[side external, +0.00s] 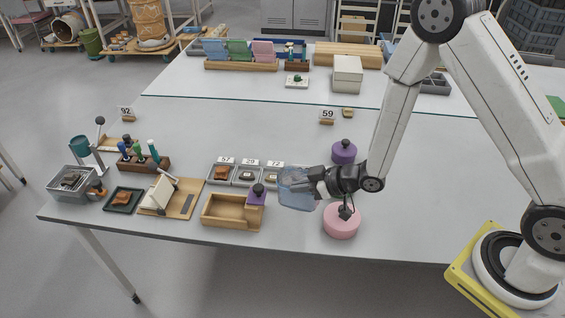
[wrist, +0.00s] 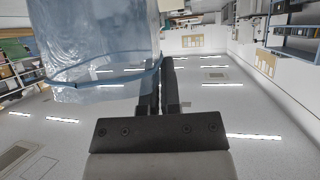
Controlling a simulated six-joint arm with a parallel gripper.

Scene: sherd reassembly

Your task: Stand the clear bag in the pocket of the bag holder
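The clear bag (side external: 297,194), pale blue and see-through, is off the table at the tip of my gripper (side external: 314,182). In the wrist view the bag (wrist: 95,40) fills the upper left, with a blue band around its open-looking end. The fingers (wrist: 161,88) are close together at the bag's right edge and look shut on it. A light wooden open box (side external: 230,214), which looks like the bag holder, stands left of the bag near the front edge. The bag is apart from the box.
A pink round weight (side external: 341,222) stands below my wrist, a purple one (side external: 344,153) behind it. Small grey trays (side external: 246,178) with sherds lie behind the box. A wooden stand (side external: 160,194) and a tool block (side external: 146,163) are left.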

